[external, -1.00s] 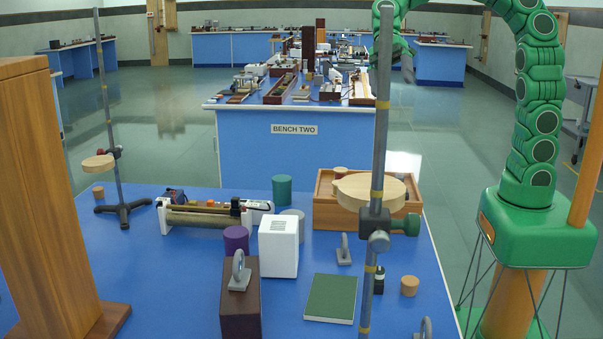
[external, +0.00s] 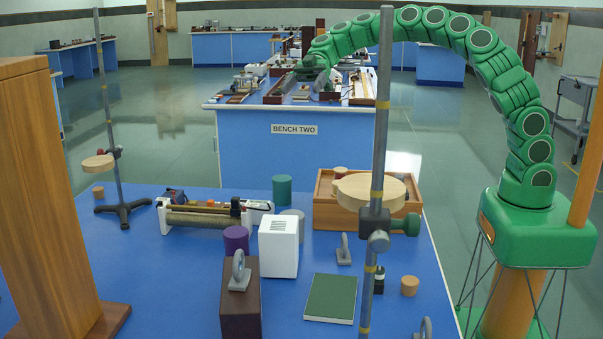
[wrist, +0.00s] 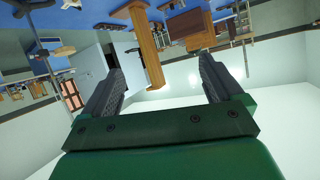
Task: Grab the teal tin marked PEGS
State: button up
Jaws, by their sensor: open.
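A teal cylindrical tin (external: 282,190) stands upright at the back of the near blue bench, in the external view. No marking on it can be read at this size. My gripper (external: 314,72) is far above and beyond the tin, at the end of my arched arm, and appears in front of the second bench's back part. In the wrist view, my gripper (wrist: 158,64) has its two dark fingers spread apart with nothing between them. The tin cannot be made out in the wrist view, which looks across the room with benches tipped along its top.
Close by the tin are a grey cylinder (external: 293,214), a purple tin (external: 236,240), a white box (external: 278,247) and a wooden tray (external: 325,216). A stand's tall rod (external: 381,120) rises in front, to the right.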

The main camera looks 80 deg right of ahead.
jog(key=w+d+f+t, duration=0.2)
jog(key=w+d+f, duration=0.1)
jog(key=d, duration=0.2)
send_near(284, 177)
jog(key=x, duration=0.4)
jog(key=shift+a, duration=0.45)
jog(key=shift+a+f, duration=0.25)
jog(key=shift+f, duration=0.1)
jog(key=shift+w+x, duration=0.2)
jog(key=shift+x, duration=1.65)
jog(key=shift+w+x, duration=0.15)
jog(key=shift+x, duration=1.75)
jog(key=shift+d, duration=0.25)
jog(key=c, duration=1.1)
